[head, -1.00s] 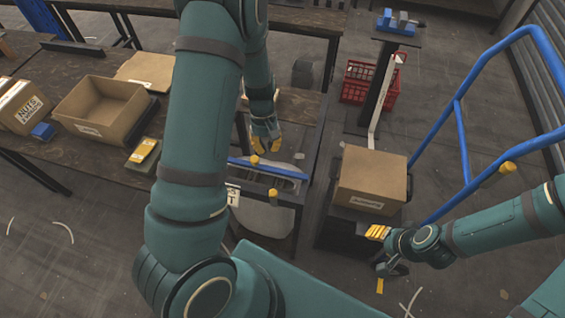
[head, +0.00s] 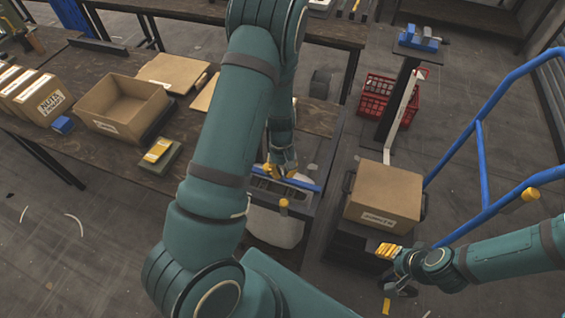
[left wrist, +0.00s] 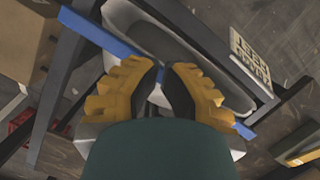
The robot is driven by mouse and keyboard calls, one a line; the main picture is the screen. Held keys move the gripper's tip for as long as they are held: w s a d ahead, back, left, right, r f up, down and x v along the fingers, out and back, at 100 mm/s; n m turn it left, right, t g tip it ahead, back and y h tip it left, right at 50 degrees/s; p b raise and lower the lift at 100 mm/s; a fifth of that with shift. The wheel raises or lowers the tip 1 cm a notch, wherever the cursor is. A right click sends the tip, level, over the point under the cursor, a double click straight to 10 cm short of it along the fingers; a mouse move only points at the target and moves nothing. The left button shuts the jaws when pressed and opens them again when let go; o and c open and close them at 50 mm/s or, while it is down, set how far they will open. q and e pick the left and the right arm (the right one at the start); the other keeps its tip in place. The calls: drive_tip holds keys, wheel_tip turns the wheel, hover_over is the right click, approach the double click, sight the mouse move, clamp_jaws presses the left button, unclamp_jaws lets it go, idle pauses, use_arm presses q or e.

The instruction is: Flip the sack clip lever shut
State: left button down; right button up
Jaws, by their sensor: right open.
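The sack frame carries a blue bar (head: 300,184) along its top, with a pale sack (head: 275,226) hanging below. A yellow-tipped handle (head: 283,203) stands at its near side; I cannot tell if it is the clip lever. My left gripper (head: 282,172) points down at the blue bar. In the left wrist view, its yellow fingers (left wrist: 163,75) are partly apart with a narrow gap and nothing clearly held. The blue bar (left wrist: 95,32) runs behind them, above the grey sack mouth (left wrist: 185,42). Whether they touch the bar is unclear. My right gripper (head: 387,251) is open and empty at the lower right.
A closed carton (head: 385,195) sits on a dark stand right of the sack frame. A blue trolley handle (head: 483,180) rises further right. An open carton (head: 122,105) is on the left bench. A red crate (head: 390,98) stands behind.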

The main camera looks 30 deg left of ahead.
sight(283, 181)
use_arm(q)
drive_tip(key=x, duration=0.3)
drive_tip(key=shift+s+d, duration=0.15)
drive_tip(key=shift+s, duration=0.05)
drive_tip(key=shift+s+d+r, duration=0.15)
drive_tip(key=shift+s+d, duration=0.6)
drive_tip(key=shift+s, duration=0.1)
drive_tip(key=shift+s+d, duration=0.35)
drive_tip(key=shift+s, duration=0.05)
